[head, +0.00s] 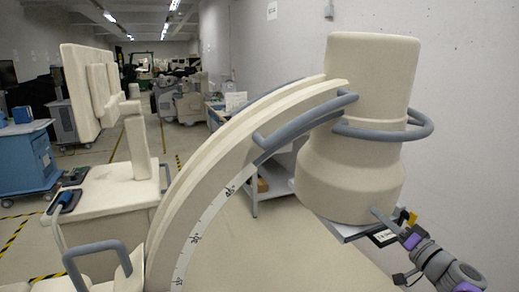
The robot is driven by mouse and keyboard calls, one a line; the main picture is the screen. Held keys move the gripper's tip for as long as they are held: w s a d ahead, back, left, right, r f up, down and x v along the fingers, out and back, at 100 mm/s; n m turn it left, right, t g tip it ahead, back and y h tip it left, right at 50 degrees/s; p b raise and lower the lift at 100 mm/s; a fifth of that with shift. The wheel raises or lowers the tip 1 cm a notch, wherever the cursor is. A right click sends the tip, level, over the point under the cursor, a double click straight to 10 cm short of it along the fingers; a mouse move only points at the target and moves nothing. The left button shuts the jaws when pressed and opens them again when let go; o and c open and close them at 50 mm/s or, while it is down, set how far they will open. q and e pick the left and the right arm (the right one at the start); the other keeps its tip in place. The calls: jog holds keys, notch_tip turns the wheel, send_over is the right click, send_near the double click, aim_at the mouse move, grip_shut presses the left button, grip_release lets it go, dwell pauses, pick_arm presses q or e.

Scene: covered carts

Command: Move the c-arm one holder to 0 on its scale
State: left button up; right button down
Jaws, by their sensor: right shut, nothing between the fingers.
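The c-arm is a cream curved arc (215,150) rising from lower left to upper right. At the arc's upper end is a large cream cylindrical head (355,165) with a grey-blue ring handle (425,125). A grey-blue handle (95,248) stands on the cream body at lower left; I cannot tell which part is the holder. My right gripper (393,224) is shut and empty, close to the head's lower right edge; contact is unclear. My left gripper is out of view.
A blue cart (25,160) stands at the left. A low shelf unit (265,185) stands behind the arc. Cream panels (85,90) rise at the left. Covered equipment (180,97) fills the far room.

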jog(key=shift+a+p+x, duration=0.25)
jog(key=shift+p+x, duration=0.1)
jog(key=shift+x, duration=1)
dwell(1.7)
jog(key=shift+s+f, duration=0.1)
jog(key=shift+v, duration=2.9)
jog(key=shift+d, duration=0.2)
